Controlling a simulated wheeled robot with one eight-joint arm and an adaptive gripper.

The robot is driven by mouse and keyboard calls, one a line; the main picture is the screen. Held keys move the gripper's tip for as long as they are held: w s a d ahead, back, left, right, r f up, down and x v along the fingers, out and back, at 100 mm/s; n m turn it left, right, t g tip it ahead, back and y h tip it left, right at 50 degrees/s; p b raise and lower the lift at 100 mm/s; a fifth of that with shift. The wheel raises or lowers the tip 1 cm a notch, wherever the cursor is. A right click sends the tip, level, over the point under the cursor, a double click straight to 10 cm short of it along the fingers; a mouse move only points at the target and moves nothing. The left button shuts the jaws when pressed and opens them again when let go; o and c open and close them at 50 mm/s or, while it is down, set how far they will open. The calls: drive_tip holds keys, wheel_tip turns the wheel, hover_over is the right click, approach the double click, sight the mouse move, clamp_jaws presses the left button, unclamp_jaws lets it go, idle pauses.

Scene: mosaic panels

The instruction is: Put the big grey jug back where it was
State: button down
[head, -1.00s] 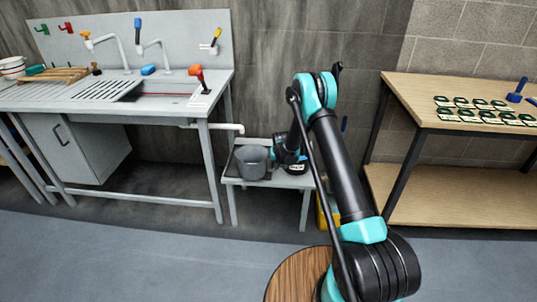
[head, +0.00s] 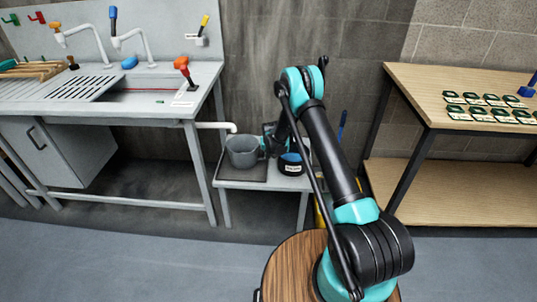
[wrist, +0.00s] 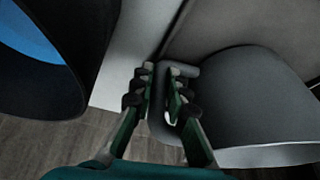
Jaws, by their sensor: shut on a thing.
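The big grey jug (head: 242,153) is upright over the dark tray (head: 228,179) on the small low table, with a strip of bare tray in front of it. I cannot tell whether its base touches the tray. My gripper (head: 268,141) is at the jug's right side, partly hidden by my arm in the head view. In the wrist view my gripper (wrist: 160,82) is shut on the jug's handle, and the jug's grey body (wrist: 255,95) fills the right side.
A dark labelled pot with blue inside (head: 291,164) stands close to the right of the jug; it also shows in the wrist view (wrist: 70,65). A sink bench (head: 140,110) stands left, a wooden shelf table (head: 450,185) right. A round wooden top (head: 290,262) is near my base.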

drive_tip(key=shift+f, duration=0.1)
drive_tip(key=c, duration=1.5)
unclamp_jaws()
drive_tip(key=v, duration=1.2)
drive_tip(key=shift+r, duration=0.2)
